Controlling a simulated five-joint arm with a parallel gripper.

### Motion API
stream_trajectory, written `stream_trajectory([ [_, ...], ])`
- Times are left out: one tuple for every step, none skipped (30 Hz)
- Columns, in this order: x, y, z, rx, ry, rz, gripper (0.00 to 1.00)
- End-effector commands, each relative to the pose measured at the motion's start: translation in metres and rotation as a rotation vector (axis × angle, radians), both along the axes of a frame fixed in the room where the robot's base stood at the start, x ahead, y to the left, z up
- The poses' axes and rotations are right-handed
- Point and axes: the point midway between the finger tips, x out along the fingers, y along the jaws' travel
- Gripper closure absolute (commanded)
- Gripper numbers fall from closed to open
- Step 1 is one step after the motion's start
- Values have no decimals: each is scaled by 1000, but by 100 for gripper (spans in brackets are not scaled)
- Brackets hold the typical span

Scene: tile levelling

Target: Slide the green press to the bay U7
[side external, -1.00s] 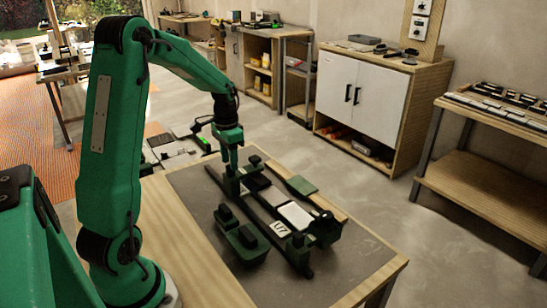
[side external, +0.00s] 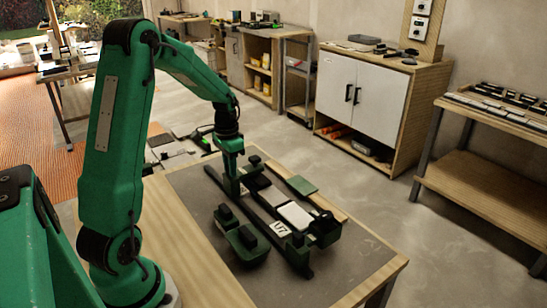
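A white label reading U7 (side external: 280,229) lies at the near end of the dark rails (side external: 262,215) on the bench. A green block with dark upright knobs (side external: 246,242) sits left of the label. Another dark green block (side external: 323,228) stands right of it. I cannot tell for certain which green piece is the press. My gripper (side external: 232,188) points down at the far end of the rails, close to a green part there. The fingertips are small and dark, so its opening and any contact are unclear.
A pale tile (side external: 295,215) lies between the rails and the right-hand block. A flat green plate (side external: 301,185) lies farther back. The grey mat (side external: 345,262) is bare toward the right front corner of the bench.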

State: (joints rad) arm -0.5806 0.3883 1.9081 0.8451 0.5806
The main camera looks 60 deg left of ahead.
Motion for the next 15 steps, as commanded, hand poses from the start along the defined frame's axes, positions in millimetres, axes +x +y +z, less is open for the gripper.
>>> stream_trajectory([
  [0,0,0,0,0,0,100],
  [0,0,0,0,0,0,100],
  [0,-1,0,0,0,0,100],
  [0,-1,0,0,0,0,100],
  [0,-2,0,0,0,-1,100],
  [0,-4,0,0,0,-1,100],
  [0,-5,0,0,0,-1,100],
  [0,-6,0,0,0,-2,100],
  [1,-9,0,0,0,-2,100],
  [1,-11,0,0,0,-2,100],
  [1,-13,0,0,0,-2,100],
  [0,-15,0,0,0,-2,100],
  [0,-17,0,0,0,-2,100],
  [0,-19,0,0,0,-2,100],
  [0,-21,1,0,0,-2,100],
])
